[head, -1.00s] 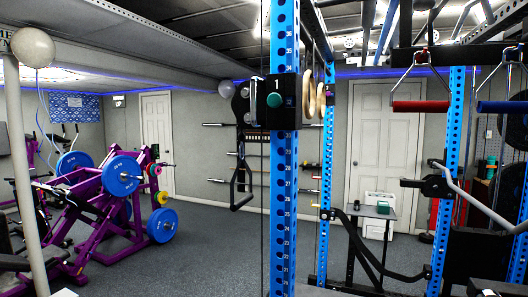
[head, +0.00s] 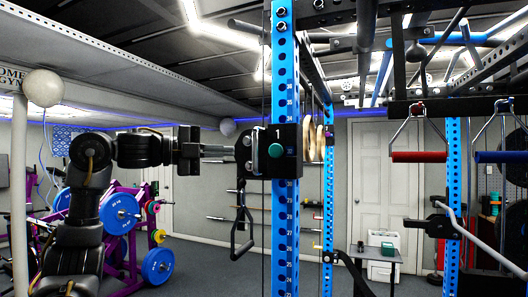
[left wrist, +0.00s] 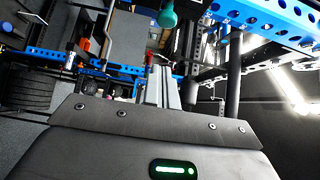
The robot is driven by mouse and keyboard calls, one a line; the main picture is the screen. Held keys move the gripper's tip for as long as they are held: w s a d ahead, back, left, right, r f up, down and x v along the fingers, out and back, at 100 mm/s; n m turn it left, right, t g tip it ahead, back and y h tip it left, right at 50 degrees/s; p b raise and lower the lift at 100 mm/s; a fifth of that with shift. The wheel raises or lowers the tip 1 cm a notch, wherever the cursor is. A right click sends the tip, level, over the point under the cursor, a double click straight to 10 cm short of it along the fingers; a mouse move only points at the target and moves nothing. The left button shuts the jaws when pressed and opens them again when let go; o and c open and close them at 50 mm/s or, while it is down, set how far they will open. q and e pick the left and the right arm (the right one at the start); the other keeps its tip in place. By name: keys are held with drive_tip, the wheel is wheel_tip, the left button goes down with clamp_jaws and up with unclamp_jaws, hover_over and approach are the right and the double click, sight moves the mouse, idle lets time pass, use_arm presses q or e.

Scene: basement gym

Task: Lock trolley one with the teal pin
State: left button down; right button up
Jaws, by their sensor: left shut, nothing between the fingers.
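Trolley one (head: 288,165), a black block marked 1, sits around the blue perforated upright (head: 285,80). The teal pin (head: 276,150) shows as a round knob on its front face; its shaft is hidden, so I cannot tell how deep it sits. The knob also shows at the top of the left wrist view (left wrist: 167,14). My left gripper (head: 230,152) comes in level from the left, shut and empty. Its fingertips point at the trolley's left side, left of the knob at about its height. In the left wrist view, the grey fingers (left wrist: 160,88) are together. My right gripper is not in view.
A black handle arm (head: 240,238) hangs from the trolley's left side. Red (head: 419,157) and blue (head: 500,157) hanging handles are on the right. A purple weight machine (head: 125,265) stands at the left behind my arm. A small table (head: 375,257) stands behind the rack.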

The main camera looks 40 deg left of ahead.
use_arm(q)
drive_tip(key=p, duration=0.3)
approach(279, 151)
drive_tip(key=d, duration=0.4)
drive_tip(key=w+p, duration=0.1)
drive_tip(key=w+a, duration=0.1)
drive_tip(key=w, duration=0.1)
drive_tip(key=w+p, duration=0.1)
drive_tip(key=w, duration=0.1)
drive_tip(key=shift+a+p, duration=0.3)
drive_tip(key=shift+a, duration=0.05)
drive_tip(key=shift+w, duration=0.1)
drive_tip(key=shift+d, duration=0.15)
